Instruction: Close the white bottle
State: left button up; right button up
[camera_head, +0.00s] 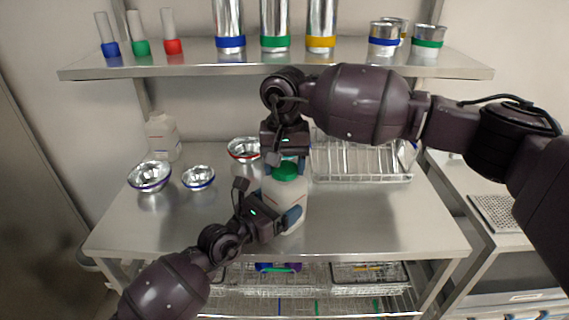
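The white bottle (286,193) stands upright on the metal table, with a green cap (286,171) at its top. My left gripper (281,206) comes in from the lower left, with its fingers on two sides of the bottle body; it appears shut on it. My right gripper (287,163) points down from above, right at the green cap, with its blue fingertips beside the cap. The arm partly hides the cap's top, and I cannot tell whether the fingers press on it or whether the cap is seated.
Another white bottle (162,136) is at the back left. A wire rack (362,160) stands on the right. A shelf (270,62) with cylinders hangs above. The front right tabletop is clear.

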jog(key=shift+c, duration=1.3)
jog(key=m, duration=1.8)
jog(key=shift+m, duration=0.4)
jog(key=m, duration=0.9)
jog(key=shift+m, duration=0.4)
jog(key=m, duration=0.8)
jog(key=shift+m, duration=0.4)
jog(key=o, duration=1.1)
